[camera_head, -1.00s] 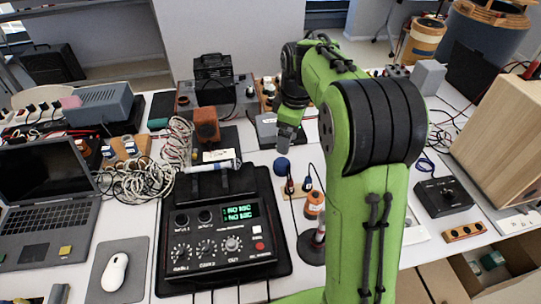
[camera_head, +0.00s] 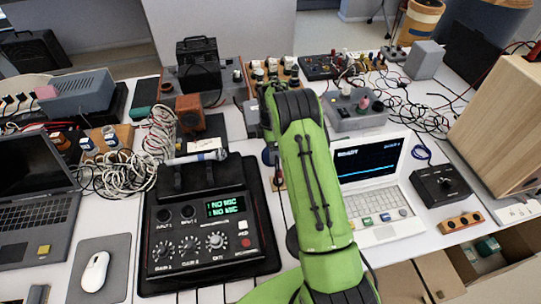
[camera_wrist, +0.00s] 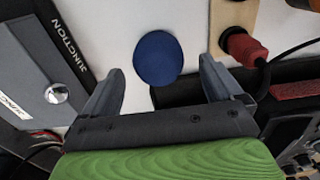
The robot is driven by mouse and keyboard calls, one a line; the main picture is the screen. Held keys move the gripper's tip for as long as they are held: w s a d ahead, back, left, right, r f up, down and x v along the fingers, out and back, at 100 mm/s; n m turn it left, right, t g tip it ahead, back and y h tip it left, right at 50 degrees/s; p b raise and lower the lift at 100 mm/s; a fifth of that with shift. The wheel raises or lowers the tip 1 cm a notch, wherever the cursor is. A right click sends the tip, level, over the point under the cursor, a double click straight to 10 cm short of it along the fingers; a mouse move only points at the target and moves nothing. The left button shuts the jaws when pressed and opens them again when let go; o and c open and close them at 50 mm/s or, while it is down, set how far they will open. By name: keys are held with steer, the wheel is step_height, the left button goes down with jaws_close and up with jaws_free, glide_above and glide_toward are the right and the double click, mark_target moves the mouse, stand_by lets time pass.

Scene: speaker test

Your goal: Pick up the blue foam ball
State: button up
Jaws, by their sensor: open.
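The blue foam ball (camera_wrist: 158,58) lies on the white table, round and dark blue. In the wrist view it sits between and just beyond the fingertips of my gripper (camera_wrist: 161,72), with a gap on both sides. The gripper is open and holds nothing. In the head view only a sliver of the ball (camera_head: 267,156) shows beside my green arm, which hides the gripper's fingers.
A grey junction box (camera_wrist: 35,60) stands left of the gripper in the wrist view, and a red plug (camera_wrist: 243,48) on a wooden strip lies right. The black audio mixer (camera_head: 210,225) is left of my arm. A white laptop (camera_head: 375,185) stands right.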

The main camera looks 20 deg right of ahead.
steer(key=f, duration=0.2)
steer(key=f+b, duration=0.1)
steer(key=f, duration=0.2)
steer(key=shift+w, duration=0.2)
steer(key=shift+r, duration=0.15)
steer(key=shift+c, duration=0.6)
steer(key=c, duration=0.9)
steer(key=shift+r, duration=0.1)
